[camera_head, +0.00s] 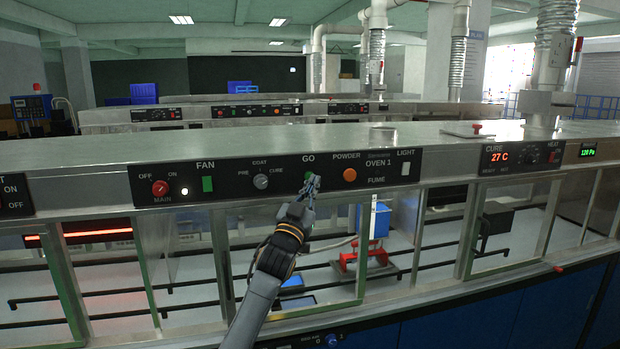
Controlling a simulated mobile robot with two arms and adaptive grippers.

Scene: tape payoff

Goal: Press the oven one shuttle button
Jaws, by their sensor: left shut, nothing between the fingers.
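The oven 1 control panel (331,187) is a black strip along the front of the metal hood. A green button (309,175) under the word GO is partly hidden behind my left gripper (312,181). An orange button (349,175) sits to its right under POWDER. I cannot read the word shuttle on the panel. My left gripper is shut and empty, its fingertips in front of the GO button; I cannot tell whether they touch it. My right gripper is not in view.
A red MAIN knob (160,188), a green FAN switch (207,184), a grey COAT knob (261,182) and a white LIGHT switch (405,169) share the panel. Glazed metal frames lie below. A red stand (367,262) is behind the glass.

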